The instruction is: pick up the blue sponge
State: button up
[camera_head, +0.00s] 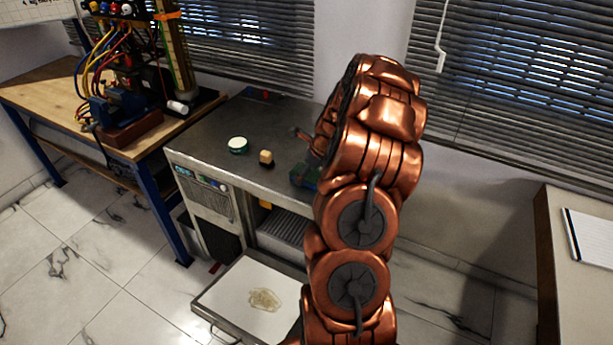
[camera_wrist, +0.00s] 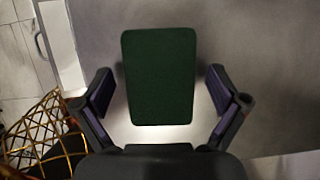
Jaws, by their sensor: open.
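A flat dark green rectangular pad (camera_wrist: 160,75) with rounded corners lies between my gripper's fingers in the wrist view. It may be the top face of the sponge; no blue face shows there. In the head view a small green-blue block (camera_head: 304,177) lies on the dark bench top, partly hidden by my arm. My gripper (camera_wrist: 158,88) is open, with one finger on each side of the pad and a gap on both sides. I cannot tell its height above the pad. My arm largely hides the gripper in the head view.
A wooden table (camera_head: 45,88) with a cabled rig stands further left. Gold wire mesh (camera_wrist: 40,135) shows at the wrist view's lower left.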

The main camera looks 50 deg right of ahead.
jog(key=shift+f, duration=0.2)
dwell(0.3)
jog(key=c, duration=0.8)
